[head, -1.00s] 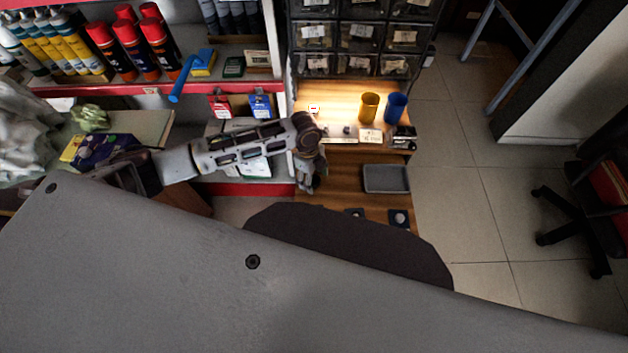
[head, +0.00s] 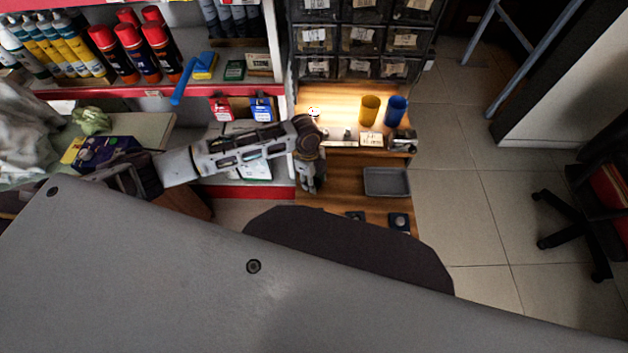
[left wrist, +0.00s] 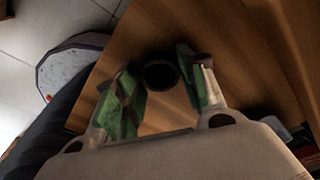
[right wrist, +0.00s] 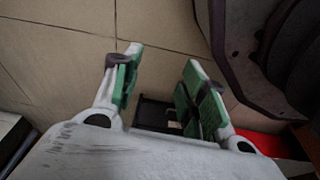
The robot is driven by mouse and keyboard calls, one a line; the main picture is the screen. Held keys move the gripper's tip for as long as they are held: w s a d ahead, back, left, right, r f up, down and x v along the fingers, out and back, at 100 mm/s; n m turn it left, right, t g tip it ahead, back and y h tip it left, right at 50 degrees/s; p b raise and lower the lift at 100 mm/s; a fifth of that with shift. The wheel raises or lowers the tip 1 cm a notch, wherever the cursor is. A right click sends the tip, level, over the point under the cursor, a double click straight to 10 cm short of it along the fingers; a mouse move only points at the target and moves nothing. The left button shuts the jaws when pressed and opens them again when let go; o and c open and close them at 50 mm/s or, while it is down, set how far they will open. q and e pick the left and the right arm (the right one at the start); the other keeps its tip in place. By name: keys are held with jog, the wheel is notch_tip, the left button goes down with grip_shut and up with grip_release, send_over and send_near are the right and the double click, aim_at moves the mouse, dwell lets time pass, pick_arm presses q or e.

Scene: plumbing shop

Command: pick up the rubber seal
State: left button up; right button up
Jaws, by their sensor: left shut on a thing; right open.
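My left gripper (head: 308,182) is over the wooden bench, left of the grey tray, pointing down. In the left wrist view its green-padded fingers (left wrist: 160,82) are shut on a small round black thing, which looks like the rubber seal (left wrist: 160,75). The seal is too small or hidden to make out in the head view. My right gripper (right wrist: 158,68) shows only in the right wrist view. It is open and empty, with tiled floor beyond its fingers.
The grey tray (head: 387,182) lies on the wooden bench. A yellow cup (head: 369,110) and a blue cup (head: 396,110) stand behind it. A dark square pad (head: 399,221) lies in front. Parts drawers (head: 361,38) rise at the back, and shelves of bottles at left.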

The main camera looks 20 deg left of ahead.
pick_arm(q)
notch_tip(320, 180, up, 10)
jog(key=p, duration=0.2)
pick_arm(e)
jog(key=shift+s+d+f, duration=0.7)
jog(key=shift+s+f, duration=0.1)
jog(key=shift+f, duration=0.2)
jog(key=shift+s+d+f, duration=0.7)
jog(key=shift+s+f, duration=0.1)
jog(key=shift+f, duration=0.2)
pick_arm(q)
jog(key=shift+f, duration=0.1)
jog(key=shift+w+d, duration=0.1)
